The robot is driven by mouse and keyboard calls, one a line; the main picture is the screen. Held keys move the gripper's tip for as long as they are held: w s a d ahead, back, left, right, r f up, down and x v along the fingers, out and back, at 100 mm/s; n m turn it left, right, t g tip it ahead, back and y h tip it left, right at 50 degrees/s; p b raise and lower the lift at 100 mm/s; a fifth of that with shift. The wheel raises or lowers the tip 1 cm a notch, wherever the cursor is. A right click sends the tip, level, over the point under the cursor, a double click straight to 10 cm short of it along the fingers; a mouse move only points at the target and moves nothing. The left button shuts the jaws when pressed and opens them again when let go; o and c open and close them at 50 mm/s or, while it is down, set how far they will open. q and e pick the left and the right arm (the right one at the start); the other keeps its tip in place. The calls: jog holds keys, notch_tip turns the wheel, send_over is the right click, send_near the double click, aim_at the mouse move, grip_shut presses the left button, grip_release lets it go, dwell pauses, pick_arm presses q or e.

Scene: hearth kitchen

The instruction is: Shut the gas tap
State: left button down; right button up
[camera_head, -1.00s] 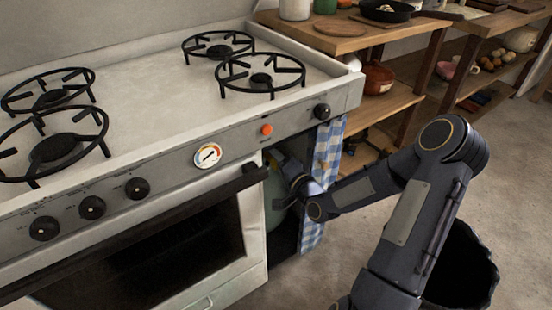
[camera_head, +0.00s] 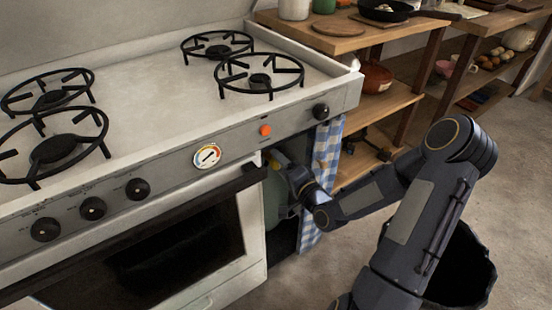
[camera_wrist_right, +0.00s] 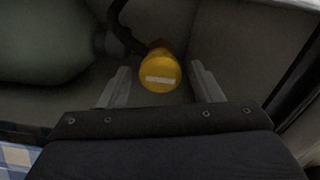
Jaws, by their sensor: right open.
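The gas tap is a round yellow knob (camera_wrist_right: 160,72) with a white bar across its face, beside a dark hose in the right wrist view. My right gripper (camera_wrist_right: 160,86) is open, with one finger on each side of the knob in that view. I see gaps between the knob and both fingers. In the head view my right gripper (camera_head: 277,161) reaches into the open bay at the right end of the stove, partly hidden there. My left gripper is not in view.
The stove (camera_head: 140,125) with its oven door handle borders the bay on the left. A blue checked curtain (camera_head: 326,155) hangs at its right side. Wooden shelves (camera_head: 385,105) stand to the right, and a dark bin (camera_head: 465,265) stands on the floor.

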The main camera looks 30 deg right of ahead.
aim_at(277, 169)
jog(key=s, duration=0.5)
jog(key=shift+d+p, duration=0.15)
jog(key=shift+p, duration=0.15)
jog(key=shift+w, duration=0.1)
jog(key=shift+w+a+n+g, duration=0.2)
jog(key=shift+a+n+g, duration=0.3)
jog(key=shift+n+g, duration=0.35)
jog(key=s+a+r+n+g+y, duration=0.1)
jog(key=s+a+r+n+g, duration=0.25)
jog(key=s, duration=0.45)
jog(key=s+a+r+n+g+y+p, duration=0.1)
jog(key=s+a+r+n+g, duration=0.25)
jog(key=s, duration=0.35)
jog(key=s+a+r+n+g, duration=0.3)
jog(key=s+a+n+g, duration=0.15)
jog(key=s, duration=0.35)
notch_tip(277, 169, up, 29)
jog(key=t+p, duration=0.1)
jog(key=p, duration=2.8)
jog(key=shift+w+m, duration=0.2)
jog(key=shift+m, duration=0.2)
